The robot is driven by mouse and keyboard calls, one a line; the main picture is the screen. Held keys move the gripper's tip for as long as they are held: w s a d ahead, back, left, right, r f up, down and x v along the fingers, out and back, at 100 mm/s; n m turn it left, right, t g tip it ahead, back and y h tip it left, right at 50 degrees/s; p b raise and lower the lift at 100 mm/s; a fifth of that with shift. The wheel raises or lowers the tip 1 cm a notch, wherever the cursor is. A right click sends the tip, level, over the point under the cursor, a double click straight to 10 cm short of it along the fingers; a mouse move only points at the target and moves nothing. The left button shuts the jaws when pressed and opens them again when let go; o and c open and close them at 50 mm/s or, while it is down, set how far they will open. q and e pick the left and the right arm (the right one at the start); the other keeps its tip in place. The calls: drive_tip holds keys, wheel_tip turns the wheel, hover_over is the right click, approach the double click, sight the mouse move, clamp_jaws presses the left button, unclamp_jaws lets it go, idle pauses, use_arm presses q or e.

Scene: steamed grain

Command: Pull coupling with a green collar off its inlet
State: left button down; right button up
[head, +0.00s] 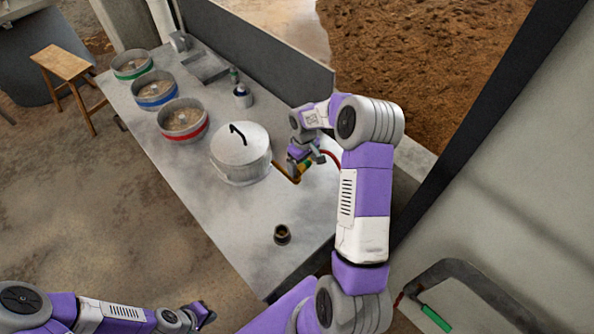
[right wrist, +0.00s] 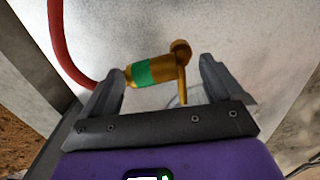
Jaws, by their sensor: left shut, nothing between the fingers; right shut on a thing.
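The brass coupling with a green collar (right wrist: 155,72) lies between the fingers of my right gripper (right wrist: 162,66) in the right wrist view. A red hose (right wrist: 66,50) runs into its left end. Its right end meets a brass upright piece (right wrist: 182,65), which looks like the inlet; they appear joined. In the head view my right gripper (head: 306,164) is low beside the lidded metal pot (head: 240,158), shut on the coupling, which it partly hides. My left gripper (head: 199,315) is shut and empty at the bottom left, away from the table.
The grey table (head: 215,210) also holds bowls with red (head: 182,121), blue (head: 154,91) and green (head: 131,65) bands. A small bottle (head: 242,97) stands behind the pot. A dark brass fitting (head: 282,235) sits near the front edge. A raised panel (head: 265,55) borders the back.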

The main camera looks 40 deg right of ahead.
sight(303, 167)
drive_tip(key=r, duration=0.4)
drive_tip(key=shift+w+a+r, duration=0.1)
drive_tip(key=shift+a+r, duration=0.1)
drive_tip(key=shift+r, duration=0.05)
drive_tip(key=shift+d+r, duration=0.25)
drive_tip(key=shift+r, duration=0.15)
idle(0.4)
